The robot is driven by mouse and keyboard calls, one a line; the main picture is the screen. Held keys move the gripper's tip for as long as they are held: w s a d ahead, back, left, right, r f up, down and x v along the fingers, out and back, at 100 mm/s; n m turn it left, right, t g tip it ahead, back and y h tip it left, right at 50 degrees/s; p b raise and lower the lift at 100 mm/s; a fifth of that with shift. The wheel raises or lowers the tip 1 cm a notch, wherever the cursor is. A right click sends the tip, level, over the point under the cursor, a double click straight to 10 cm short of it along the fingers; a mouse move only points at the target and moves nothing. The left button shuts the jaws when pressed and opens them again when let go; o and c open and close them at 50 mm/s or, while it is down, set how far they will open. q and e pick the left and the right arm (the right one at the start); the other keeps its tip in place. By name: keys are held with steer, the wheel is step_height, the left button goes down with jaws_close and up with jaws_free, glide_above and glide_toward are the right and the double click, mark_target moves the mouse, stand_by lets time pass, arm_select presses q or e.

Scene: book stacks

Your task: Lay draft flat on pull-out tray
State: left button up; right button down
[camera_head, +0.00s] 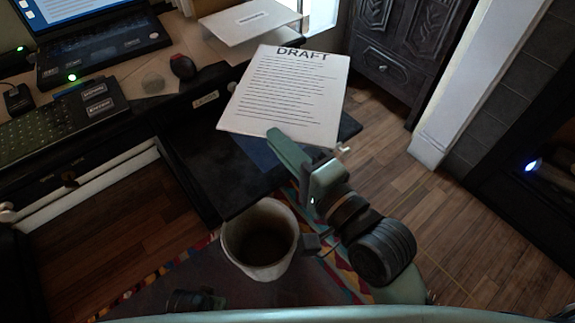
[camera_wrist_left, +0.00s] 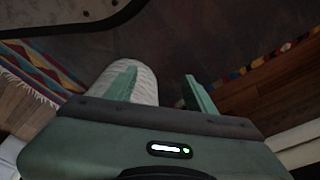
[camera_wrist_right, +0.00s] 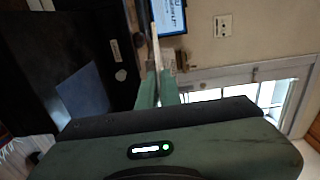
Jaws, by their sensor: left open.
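The draft (camera_head: 290,95) is a white sheet headed "DRAFT", held up over the far part of the tray. My right gripper (camera_head: 285,150) is at its near edge. In the right wrist view the draft (camera_wrist_right: 156,48) shows nearly edge-on between the fingertips of my right gripper (camera_wrist_right: 159,82), which are closed on it. The black pull-out tray (camera_head: 200,175) juts out from under the desk, partly hidden by the draft and gripper. A blue flat item (camera_head: 255,150) lies on it. In the left wrist view my left gripper (camera_wrist_left: 160,82) is open and empty.
A pale bin (camera_head: 262,268) stands on the floor just in front of the tray; it also shows beside my left gripper's finger (camera_wrist_left: 138,80). A dark carved cabinet (camera_head: 395,45) stands behind.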

arm_select(q)
step_height(320, 180, up, 18)
steer(key=w+t+b, duration=0.1)
steer(key=b, duration=0.6)
steer(key=shift+w+f, duration=0.15)
steer(key=shift+w, duration=0.25)
arm_select(e)
step_height(320, 180, down, 20)
steer(key=shift+a, duration=0.15)
steer(key=shift+f, duration=0.15)
steer(key=shift+f+b, duration=0.1)
steer(key=shift+b, duration=0.2)
arm_select(q)
steer(key=shift+w+d+t, duration=0.1)
steer(key=shift+w+t, duration=0.05)
steer(key=shift+t, duration=0.15)
arm_select(e)
steer(key=c, duration=1.6)
jaws_free()
